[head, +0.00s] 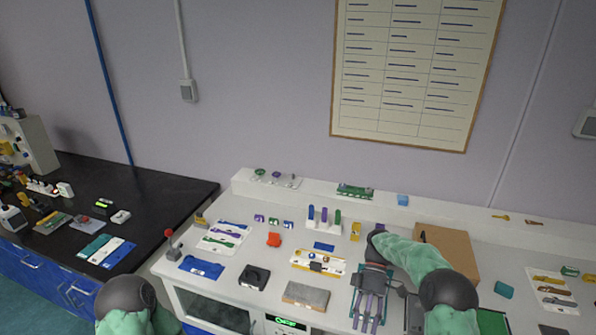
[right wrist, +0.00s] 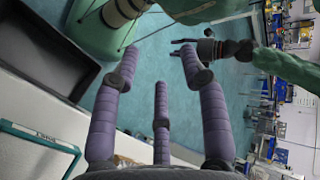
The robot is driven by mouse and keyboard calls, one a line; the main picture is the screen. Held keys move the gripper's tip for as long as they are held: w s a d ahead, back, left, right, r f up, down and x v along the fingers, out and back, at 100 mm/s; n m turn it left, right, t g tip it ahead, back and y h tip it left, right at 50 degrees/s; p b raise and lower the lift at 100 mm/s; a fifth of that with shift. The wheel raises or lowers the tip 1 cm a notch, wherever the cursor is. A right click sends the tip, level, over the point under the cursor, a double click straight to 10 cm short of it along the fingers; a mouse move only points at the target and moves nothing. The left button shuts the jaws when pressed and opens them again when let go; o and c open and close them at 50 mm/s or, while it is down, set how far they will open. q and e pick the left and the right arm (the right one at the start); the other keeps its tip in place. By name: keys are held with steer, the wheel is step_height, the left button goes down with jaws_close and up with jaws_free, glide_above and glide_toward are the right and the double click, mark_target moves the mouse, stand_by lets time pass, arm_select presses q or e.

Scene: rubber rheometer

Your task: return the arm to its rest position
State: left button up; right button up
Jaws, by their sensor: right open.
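My right arm reaches in from the lower right of the head view, green with dark joints. My right gripper (head: 368,314) points down the picture over the front part of the white bench, its purple fingers apart. In the right wrist view the three purple fingers of the right gripper (right wrist: 160,75) are spread with nothing between them, over teal floor. My left arm (head: 130,305) shows only at the bottom left of the head view; its gripper is outside that view. A green arm with dark prongs (right wrist: 185,46) shows in the right wrist view, too small to judge.
The white bench (head: 215,265) holds a black block (head: 254,277), a grey slab (head: 307,295), a yellow-white tray (head: 318,262) and a cardboard box (head: 450,250). Coloured cylinders (head: 323,215) stand behind. A black bench (head: 165,190) is at left. A dark tray (right wrist: 45,50) shows in the wrist view.

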steer(key=s+a+f+m+t, duration=0.3)
steer(key=s+f+m, duration=0.1)
steer(key=f, duration=0.6)
steer(key=s+a+f+m+t, duration=0.2)
steer(key=s+a+f+m, duration=0.15)
steer(key=f, duration=0.65)
steer(key=s+a+f+m+t, duration=0.1)
steer(key=s+f+m+t, duration=0.2)
steer(key=s, duration=0.4)
steer(key=s+a+f+m+t, duration=0.1)
steer(key=s+f+m+t, duration=0.15)
steer(key=s+m, duration=0.4)
steer(key=shift+n+t, duration=0.35)
steer(key=shift+n, duration=0.05)
step_height(320, 180, down, 4)
steer(key=b, duration=0.5)
steer(key=shift+w+d+f, duration=0.1)
steer(key=shift+w+f, duration=0.05)
steer(key=shift+f, duration=0.1)
